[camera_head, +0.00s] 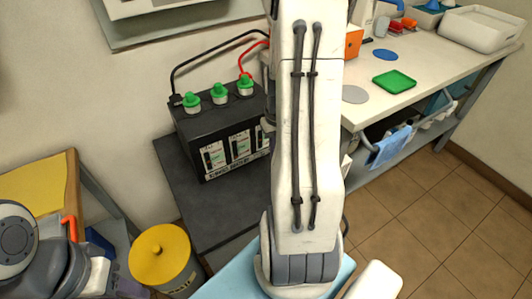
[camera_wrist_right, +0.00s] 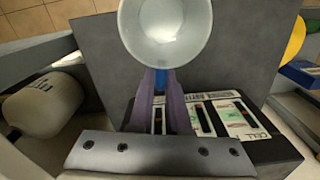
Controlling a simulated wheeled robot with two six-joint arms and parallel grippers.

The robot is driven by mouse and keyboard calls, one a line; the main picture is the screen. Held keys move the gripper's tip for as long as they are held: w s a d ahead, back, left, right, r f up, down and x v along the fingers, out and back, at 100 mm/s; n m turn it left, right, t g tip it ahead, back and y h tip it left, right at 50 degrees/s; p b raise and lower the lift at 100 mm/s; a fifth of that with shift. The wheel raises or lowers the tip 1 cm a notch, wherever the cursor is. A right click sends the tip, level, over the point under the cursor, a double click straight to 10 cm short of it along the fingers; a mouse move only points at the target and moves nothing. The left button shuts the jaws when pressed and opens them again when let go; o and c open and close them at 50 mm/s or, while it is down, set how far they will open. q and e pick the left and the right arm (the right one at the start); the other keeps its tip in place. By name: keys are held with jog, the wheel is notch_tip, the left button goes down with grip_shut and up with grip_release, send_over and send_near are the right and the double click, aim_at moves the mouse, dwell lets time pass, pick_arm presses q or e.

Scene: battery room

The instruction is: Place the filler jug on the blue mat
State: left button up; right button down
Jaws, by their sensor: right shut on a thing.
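In the right wrist view, the filler jug (camera_wrist_right: 165,35) shows as a pale round vessel at the top middle, its open mouth toward the camera. My right gripper (camera_wrist_right: 161,80) is shut on it, with the fingers around a blue-purple part just below the mouth, apparently the handle. In the head view, my right arm stands across the middle and hides the jug and the right gripper. The blue mat (camera_head: 386,55) is a small round disc lying flat on the white bench at the upper right, and its top looks bare.
A black battery (camera_head: 222,135) with green caps stands on a dark surface. A green square (camera_head: 394,81) and a grey disc (camera_head: 355,94) lie near the blue mat. An orange box (camera_head: 353,42) and white tray (camera_head: 480,29) are also on the bench. A yellow drum (camera_head: 161,257) stands lower left.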

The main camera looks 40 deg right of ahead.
jog(key=shift+s+d+r, duration=0.6)
jog(key=shift+s+r, duration=0.05)
jog(key=shift+s, duration=0.25)
jog(key=shift+s+d+r, duration=0.55)
jog(key=shift+s+r, duration=0.05)
jog(key=shift+s, duration=0.25)
dwell(0.6)
